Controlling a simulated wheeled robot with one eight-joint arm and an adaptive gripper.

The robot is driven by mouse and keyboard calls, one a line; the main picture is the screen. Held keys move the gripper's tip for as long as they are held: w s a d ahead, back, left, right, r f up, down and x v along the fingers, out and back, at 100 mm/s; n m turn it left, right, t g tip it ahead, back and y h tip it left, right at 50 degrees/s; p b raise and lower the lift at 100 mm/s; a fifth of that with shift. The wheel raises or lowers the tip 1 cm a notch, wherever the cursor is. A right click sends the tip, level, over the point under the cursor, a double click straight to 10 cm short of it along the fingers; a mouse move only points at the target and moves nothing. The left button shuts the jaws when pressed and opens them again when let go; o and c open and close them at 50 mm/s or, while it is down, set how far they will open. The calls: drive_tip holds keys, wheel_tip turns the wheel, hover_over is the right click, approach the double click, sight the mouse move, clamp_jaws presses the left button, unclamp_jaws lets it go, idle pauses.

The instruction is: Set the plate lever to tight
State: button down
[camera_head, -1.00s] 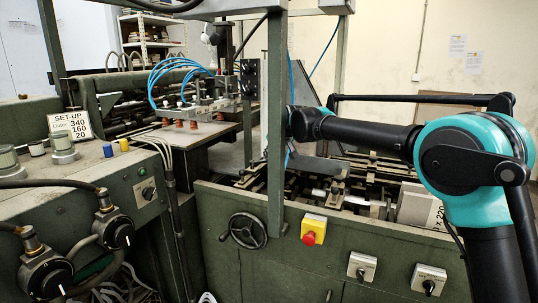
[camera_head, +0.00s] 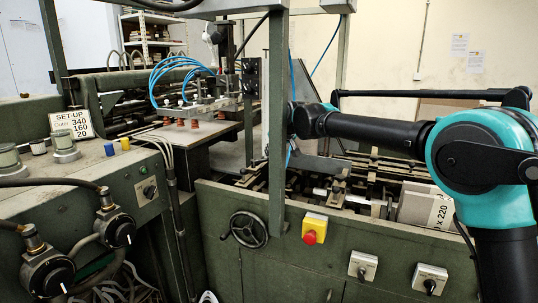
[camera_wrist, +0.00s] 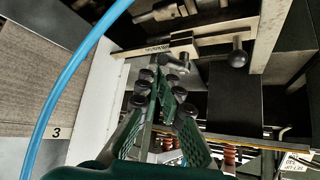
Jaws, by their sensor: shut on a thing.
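My gripper (camera_wrist: 162,84) shows in the wrist view with its two green fingers converging and black pads close together. The fingertips are shut at a small pale grey lever end (camera_wrist: 179,61), which I take to be the plate lever; the fingers hide part of it. Just beyond it is a light metal strip with a small dark label (camera_wrist: 158,49), too small to read. A dark ball knob (camera_wrist: 238,57) stands to the right, apart from the fingers. In the head view my gripper is hidden behind the green post.
A blue hose (camera_wrist: 76,83) crosses the left of the wrist view, beside stacked greyboard (camera_wrist: 38,70). In the head view, the green post (camera_head: 278,110) rises beside my wrist. A handwheel (camera_head: 248,229) and red stop button (camera_head: 310,237) are on the front panel.

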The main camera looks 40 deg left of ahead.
drive_tip(key=v, duration=1)
drive_tip(key=shift+r, duration=0.2)
drive_tip(key=shift+w+d, duration=0.1)
drive_tip(key=shift+d, duration=0.1)
